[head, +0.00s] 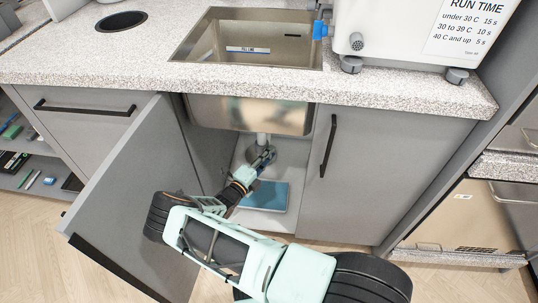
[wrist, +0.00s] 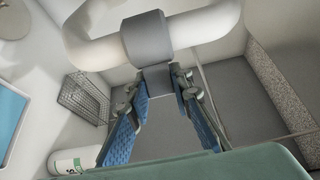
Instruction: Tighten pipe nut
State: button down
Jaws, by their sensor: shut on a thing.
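The pipe nut (wrist: 146,38) is a grey collar around a white curved pipe (wrist: 205,25) in the wrist view. A grey tab (wrist: 158,78) sticks out from the nut. My gripper (wrist: 159,76) has its blue-padded fingers on either side of this tab and is shut on it. In the head view, my gripper (head: 263,158) reaches into the open cabinet under the sink, by the drain pipe (head: 262,140). The nut is too small and covered to make out there. How tight the nut is cannot be told.
The open cabinet door (head: 125,190) stands left of my arm; the closed right door (head: 385,170) bounds the other side. The steel sink (head: 205,45) hangs above. A blue tray (head: 265,195) lies on the cabinet floor. A wire basket (wrist: 83,97) and white bottle (wrist: 73,160) are nearby.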

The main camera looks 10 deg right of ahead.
jog(key=shift+w+d+f+n+t+y+p, duration=0.1)
jog(key=shift+w+d+n+t+y+p, duration=0.4)
jog(key=shift+n+t+y, duration=0.8)
jog(key=shift+w+d+r+n+t+y+p, duration=0.25)
jog(key=shift+n+y+p, duration=0.65)
jog(key=shift+y, duration=1)
jog(key=shift+w+d+f+n+t+y+p, duration=0.25)
jog(key=shift+d+n+t+y+p, duration=0.2)
jog(key=shift+n+t+y, duration=0.75)
jog(key=shift+a+g+y, duration=0.1)
jog(key=shift+g+y, duration=0.15)
jog(key=shift+y, duration=0.35)
jog(key=c, duration=1.7)
grip_release()
